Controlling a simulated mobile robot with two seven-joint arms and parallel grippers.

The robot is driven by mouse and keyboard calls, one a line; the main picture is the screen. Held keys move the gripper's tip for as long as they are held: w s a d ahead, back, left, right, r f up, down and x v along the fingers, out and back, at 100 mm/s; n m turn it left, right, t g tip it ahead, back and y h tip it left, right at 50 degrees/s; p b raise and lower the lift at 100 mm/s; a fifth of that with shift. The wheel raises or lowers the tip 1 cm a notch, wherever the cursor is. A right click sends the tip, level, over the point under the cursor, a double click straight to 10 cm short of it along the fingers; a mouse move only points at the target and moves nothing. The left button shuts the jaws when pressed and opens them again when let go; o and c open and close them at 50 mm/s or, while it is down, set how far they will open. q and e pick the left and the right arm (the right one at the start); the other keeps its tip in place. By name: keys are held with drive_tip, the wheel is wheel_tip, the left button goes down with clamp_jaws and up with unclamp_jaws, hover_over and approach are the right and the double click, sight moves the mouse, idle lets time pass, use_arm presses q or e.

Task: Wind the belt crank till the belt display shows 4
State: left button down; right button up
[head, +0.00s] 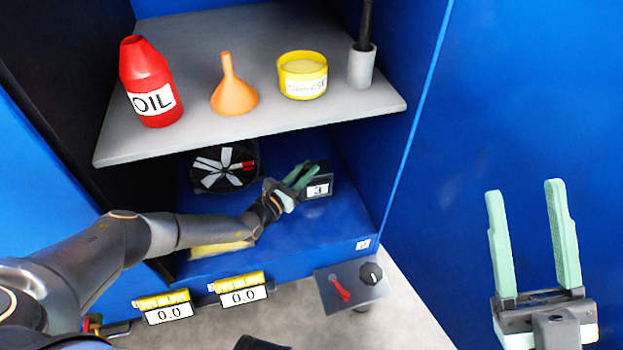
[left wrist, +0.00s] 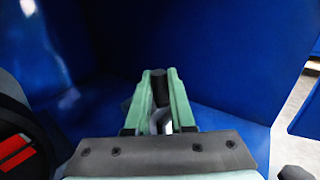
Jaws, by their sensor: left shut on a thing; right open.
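My left gripper (head: 301,177) reaches into the lower compartment of the blue cabinet, just left of a small dark display box (head: 318,187). The box has a white display that seems to read 3, though the digit is small. In the left wrist view my left gripper (left wrist: 160,76) is shut on a dark upright knob, which looks like the belt crank's handle (left wrist: 159,92). The rest of the crank is mostly hidden by the fingers. My right gripper (head: 532,236) is open and empty in front of the blue panel at the right.
A grey shelf (head: 330,122) above holds a red oil bottle (head: 149,85), orange funnel (head: 232,90), yellow tin (head: 302,78) and grey cup (head: 361,67). A black fan wheel (head: 222,165) is behind my left arm. Two 0.0 displays (head: 243,296) and a red-lever panel (head: 350,288) are below.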

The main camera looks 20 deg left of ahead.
use_arm(q)
drive_tip(key=shift+w+a+m+g+h+b, duration=0.15)
drive_tip(key=shift+a+m+g+h+b, duration=0.2)
drive_tip(key=shift+m+g+h, duration=0.7)
drive_tip(key=shift+w+a+m+g+h+b, duration=0.2)
drive_tip(key=shift+a+m+h, duration=0.4)
drive_tip(key=shift+h, duration=0.85)
use_arm(e)
drive_tip(key=shift+a+f+h, duration=0.15)
drive_tip(key=shift+f+h, duration=0.15)
drive_tip(key=shift+f, duration=0.85)
use_arm(q)
drive_tip(key=shift+s+d+m, duration=0.1)
drive_tip(key=shift+m, duration=0.15)
drive_tip(key=c, duration=0.8)
unclamp_jaws()
drive_tip(key=shift+o, duration=0.2)
drive_tip(key=shift+s+d, duration=0.1)
drive_tip(key=shift+d, duration=0.05)
